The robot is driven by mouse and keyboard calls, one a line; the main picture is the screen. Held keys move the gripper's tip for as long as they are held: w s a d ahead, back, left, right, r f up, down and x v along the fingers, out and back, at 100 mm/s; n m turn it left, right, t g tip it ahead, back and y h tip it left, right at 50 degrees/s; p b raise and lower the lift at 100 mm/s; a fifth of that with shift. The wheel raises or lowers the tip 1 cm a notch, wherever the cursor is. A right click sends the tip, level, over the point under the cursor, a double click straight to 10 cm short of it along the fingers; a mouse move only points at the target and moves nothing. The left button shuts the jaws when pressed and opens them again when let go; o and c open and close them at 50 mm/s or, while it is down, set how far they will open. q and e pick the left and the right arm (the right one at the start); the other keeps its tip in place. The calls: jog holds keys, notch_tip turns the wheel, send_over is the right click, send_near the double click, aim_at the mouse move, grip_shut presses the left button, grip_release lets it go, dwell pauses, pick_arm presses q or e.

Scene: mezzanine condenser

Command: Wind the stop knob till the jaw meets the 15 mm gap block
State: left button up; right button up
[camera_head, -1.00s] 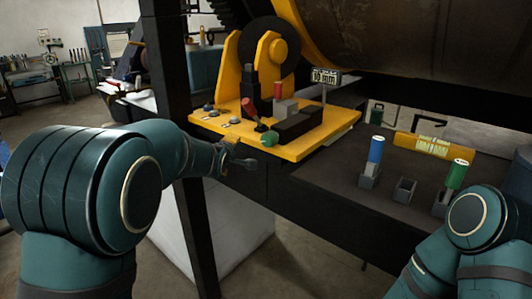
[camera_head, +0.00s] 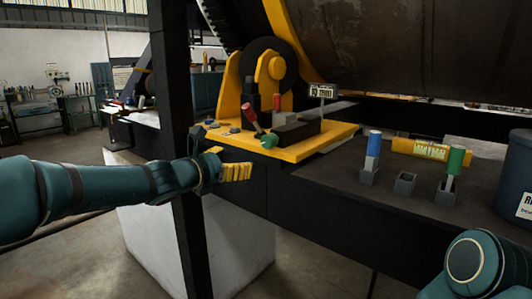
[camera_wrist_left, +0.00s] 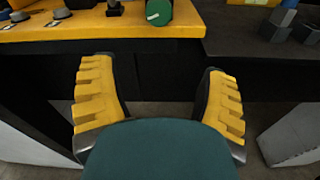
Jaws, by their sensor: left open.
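The green stop knob (camera_head: 268,141) sits on the front of a dark slide block on the yellow fixture plate (camera_head: 312,150). It also shows at the top of the left wrist view (camera_wrist_left: 158,12). A grey block (camera_head: 283,122) stands behind it, with a red grip (camera_head: 277,102) above. A tilted red-topped lever (camera_head: 249,113) is left of the knob. The jaw and its gap cannot be told apart at this size. My left gripper (camera_head: 231,163) is open and empty, in front of and below the plate edge, apart from the knob. My right gripper is out of view.
A small sign (camera_head: 322,91) stands behind the fixture. A dark post (camera_head: 170,90) rises beside my left arm. A bin (camera_head: 515,185) stands right.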

aim_at(266, 142)
pick_arm(q)
jog(key=shift+n+t, duration=0.4)
jog(key=shift+t, duration=0.1)
jog(key=x, duration=0.4)
jog(key=r+x, duration=0.1)
jog(key=x, duration=0.3)
jog(key=r+x, duration=0.1)
jog(key=x, duration=0.4)
jog(key=shift+d, duration=0.15)
jog(key=shift+h, duration=0.3)
jog(key=c, duration=1.2)
